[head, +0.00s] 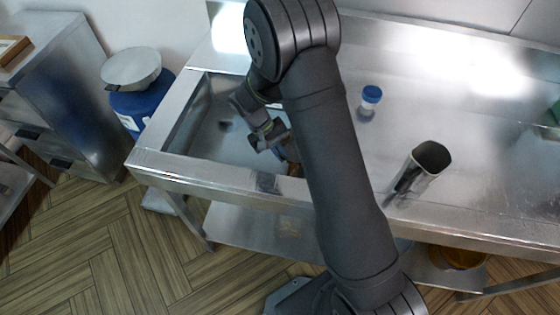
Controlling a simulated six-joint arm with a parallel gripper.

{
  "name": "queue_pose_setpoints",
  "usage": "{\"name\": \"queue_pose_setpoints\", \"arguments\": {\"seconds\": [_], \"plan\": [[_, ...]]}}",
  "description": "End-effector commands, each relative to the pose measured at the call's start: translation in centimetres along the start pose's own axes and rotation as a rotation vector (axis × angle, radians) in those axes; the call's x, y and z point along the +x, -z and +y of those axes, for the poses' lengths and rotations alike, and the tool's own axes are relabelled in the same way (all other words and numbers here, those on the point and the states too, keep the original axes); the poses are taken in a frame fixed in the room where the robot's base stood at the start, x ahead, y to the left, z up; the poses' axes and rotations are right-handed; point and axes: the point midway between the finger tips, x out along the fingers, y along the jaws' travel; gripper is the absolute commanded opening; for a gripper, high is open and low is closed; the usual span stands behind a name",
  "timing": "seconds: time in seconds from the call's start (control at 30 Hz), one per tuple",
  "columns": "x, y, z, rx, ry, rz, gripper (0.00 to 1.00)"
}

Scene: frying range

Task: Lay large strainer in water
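My gripper (268,142) is low over the sink basin (212,128) at the left end of the steel counter, beside my dark arm. Its fingers are small and partly covered, so I cannot tell whether they are open or shut. A small bluish-grey and brown patch shows just right of the gripper, mostly hidden by my arm; I cannot tell whether it is part of a strainer. No large strainer can be clearly made out. Water in the basin cannot be told apart from the shiny steel.
A blue-capped jar (370,97) and a tall open metal container (424,165) stand on the steel counter (470,130). A blue drum (146,104) with a silvery bowl-shaped thing (131,68) on top stands left of the sink, beside a grey cabinet (70,85). The counter's right part is mostly clear.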

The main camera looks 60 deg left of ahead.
Motion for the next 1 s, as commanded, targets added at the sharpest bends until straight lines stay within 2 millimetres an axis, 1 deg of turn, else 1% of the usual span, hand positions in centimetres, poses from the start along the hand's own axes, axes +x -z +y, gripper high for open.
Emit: {"name": "queue_pose_setpoints", "arguments": {"seconds": [0.17, 0.3, 0.4, 0.77, 0.8, 0.87, 0.9, 1.0], "plan": [[1.2, 0.5, -0.4, -0.001, 0.000, -0.001, 0.00], [3.1, 1.3, -1.2, -0.001, -0.001, -0.002, 0.00], [4.1, 1.8, -1.5, 0.000, 0.000, -0.001, 0.00], [4.4, 2.0, -1.6, 0.000, 0.000, 0.000, 0.00], [4.4, 1.9, -1.6, 0.000, 0.000, 0.001, 0.12], [4.3, 1.9, -1.6, 0.000, 0.001, 0.001, 0.23], [4.3, 1.9, -1.6, 0.000, 0.001, 0.001, 0.26], [4.3, 1.9, -1.6, 0.000, 0.001, 0.000, 0.26]]}}
